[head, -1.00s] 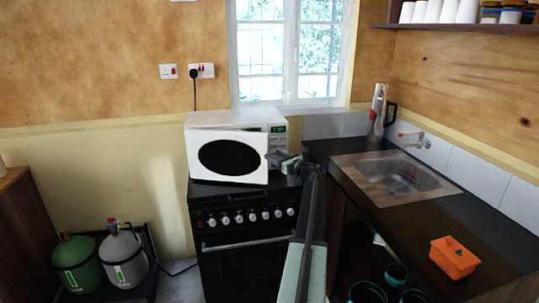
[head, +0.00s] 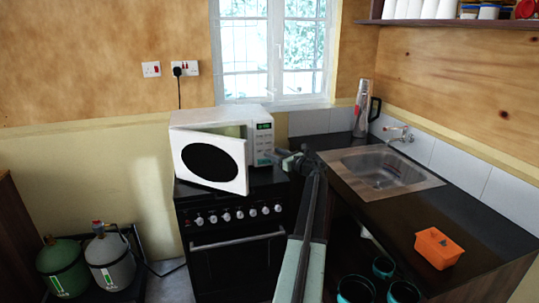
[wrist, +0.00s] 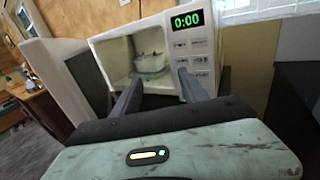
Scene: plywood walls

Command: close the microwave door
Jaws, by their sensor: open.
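The white microwave (head: 262,122) sits on top of the black stove, its display lit green. Its door (head: 240,185), white with a dark oval window, is hinged at the left and stands ajar, swung out toward me. In the wrist view the door (wrist: 55,85) is at the left, and the lit cavity (wrist: 118,55) holds a pale container (wrist: 151,62). My gripper (head: 277,157) is at the right front of the microwave, beside the control panel and right of the door's free edge. In the wrist view its fingers (wrist: 160,88) are apart with nothing between them.
The black stove (head: 237,260) stands under the microwave. A dark counter (head: 400,220) with a sink (head: 383,172) and an orange box (head: 438,248) is at the right. Gas cylinders (head: 110,262) stand at the lower left. Floor is visible between cylinders and stove.

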